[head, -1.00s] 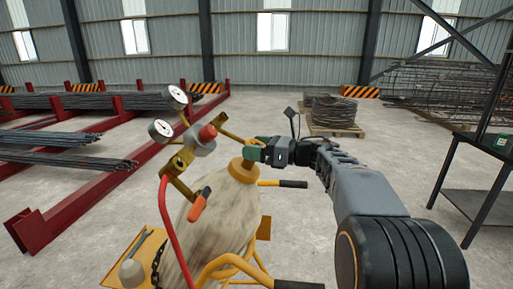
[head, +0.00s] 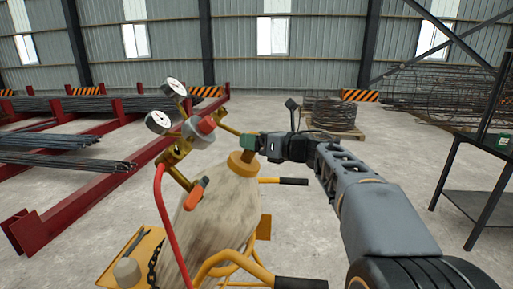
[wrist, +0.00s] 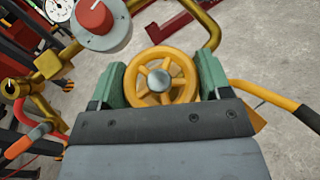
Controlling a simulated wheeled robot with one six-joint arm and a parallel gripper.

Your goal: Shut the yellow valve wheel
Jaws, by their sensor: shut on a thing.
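The yellow valve wheel (wrist: 161,77) is a spoked ring with a grey hub, seen from above in the wrist view. My gripper (wrist: 160,82) has its two green fingers on the left and right sides of the wheel, shut on its rim. In the head view, my gripper (head: 250,143) is at the top of a worn, off-white gas cylinder (head: 220,205). The wheel is mostly hidden there behind the green fingers. A yellow collar (head: 243,163) shows just below the fingers.
A regulator with a red knob (head: 207,125) and two gauges (head: 158,122) stands just left of my gripper. A red hose (head: 161,210) hangs from it. The yellow cart's black-gripped handle (head: 292,182) sticks out right. Red racks of rebar (head: 75,190) stand left, a dark table (head: 480,205) right.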

